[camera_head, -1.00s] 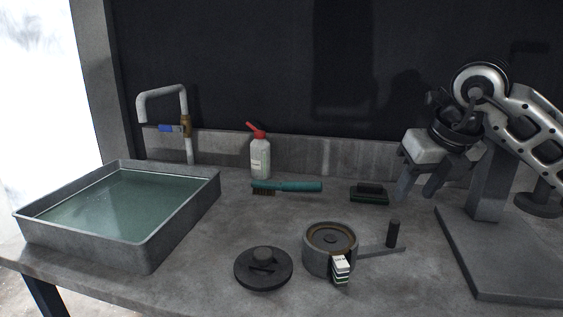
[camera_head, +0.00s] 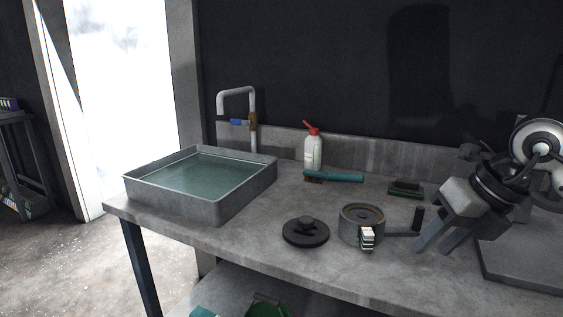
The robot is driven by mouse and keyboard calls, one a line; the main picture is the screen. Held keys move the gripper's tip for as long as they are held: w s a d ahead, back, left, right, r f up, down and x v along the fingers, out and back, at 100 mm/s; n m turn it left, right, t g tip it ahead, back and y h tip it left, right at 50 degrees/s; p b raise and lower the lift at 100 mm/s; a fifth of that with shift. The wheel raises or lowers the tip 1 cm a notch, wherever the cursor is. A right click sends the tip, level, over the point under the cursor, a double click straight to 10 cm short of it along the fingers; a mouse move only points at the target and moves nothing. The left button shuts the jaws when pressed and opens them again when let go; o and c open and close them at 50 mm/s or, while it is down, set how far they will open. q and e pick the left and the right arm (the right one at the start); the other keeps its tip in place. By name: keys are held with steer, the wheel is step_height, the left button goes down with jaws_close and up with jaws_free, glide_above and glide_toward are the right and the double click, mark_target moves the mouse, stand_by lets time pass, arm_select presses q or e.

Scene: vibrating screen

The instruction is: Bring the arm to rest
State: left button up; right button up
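My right gripper (camera_head: 434,250) is at the right of the head view, on an arm that comes in from the right edge. Its two dark fingers point down and left with a gap between them, and nothing shows in the gap. It appears just right of the grey round pot (camera_head: 362,224) and its handle with an upright black knob. I cannot tell whether the fingertips touch the table. My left gripper is not in view.
The grey table (camera_head: 262,222) holds a water-filled basin (camera_head: 216,209), a tap (camera_head: 253,115), a white bottle (camera_head: 313,152), a teal brush (camera_head: 345,177), a green-and-black block (camera_head: 405,189), a black lid (camera_head: 306,232) and a grey stand base (camera_head: 520,272). Open floor lies left.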

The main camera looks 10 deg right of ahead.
steer(key=s+a+r+m+y+p, duration=0.1)
steer(key=s+a+m+y+p, duration=0.15)
steer(key=a+y, duration=0.7)
steer(key=s+a+r+m+y+p, duration=0.1)
steer(key=s+a+y, duration=0.2)
steer(key=a+y, duration=0.65)
steer(key=w+d+f+m+t+h+p, duration=0.15)
steer(key=f+m+t+h, duration=0.4)
steer(key=m, duration=0.55)
steer(key=w+d+f+m+t+h, duration=0.1)
steer(key=w+f+m+t+h, duration=0.1)
steer(key=m+t+h, duration=0.65)
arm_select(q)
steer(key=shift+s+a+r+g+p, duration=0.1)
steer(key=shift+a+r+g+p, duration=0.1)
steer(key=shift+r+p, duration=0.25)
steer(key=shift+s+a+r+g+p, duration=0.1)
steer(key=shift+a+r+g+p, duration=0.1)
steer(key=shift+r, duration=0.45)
arm_select(e)
steer(key=s+d+f+m+g+h, duration=0.1)
steer(key=s+f+m+g+h, duration=0.1)
steer(key=s+f+m, duration=0.3)
steer(key=s+f+m+g+h, duration=0.3)
steer(key=s+f+m+g, duration=0.2)
steer(key=f, duration=0.9)
steer(key=shift+s+d+m, duration=0.4)
steer(key=shift+s+m, duration=0.4)
steer(key=shift+s, duration=0.15)
